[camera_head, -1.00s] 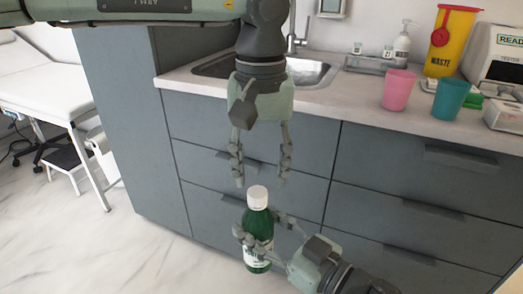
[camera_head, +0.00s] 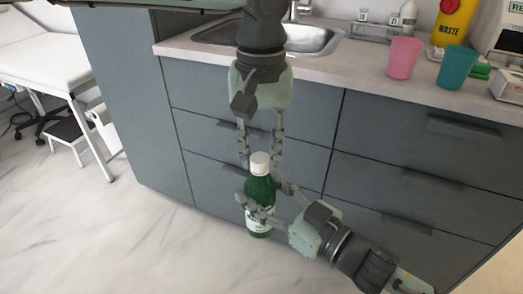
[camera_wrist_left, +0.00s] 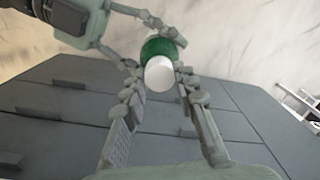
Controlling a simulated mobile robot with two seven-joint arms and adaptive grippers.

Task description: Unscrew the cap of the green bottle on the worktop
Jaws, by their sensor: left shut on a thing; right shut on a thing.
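The green bottle (camera_head: 261,188) with a white cap (camera_head: 260,162) and a white label is held upright in the air in front of the drawers. My right gripper (camera_head: 258,205) is shut around the bottle's body from the right. My left gripper (camera_head: 260,160) points down from above, with its fingers shut on the cap from both sides. In the left wrist view the white cap (camera_wrist_left: 159,74) shows between the fingertips, with the green bottle (camera_wrist_left: 160,46) behind it. The bottle's lower part is partly hidden by the right gripper's finger.
Behind stands the grey drawer cabinet (camera_head: 400,190) with its pale worktop (camera_head: 390,92) and sink (camera_head: 300,42). A pink cup (camera_head: 403,57), a teal cup (camera_head: 457,67) and a yellow waste container (camera_head: 453,22) stand on the worktop at right. A couch (camera_head: 45,55) is at far left.

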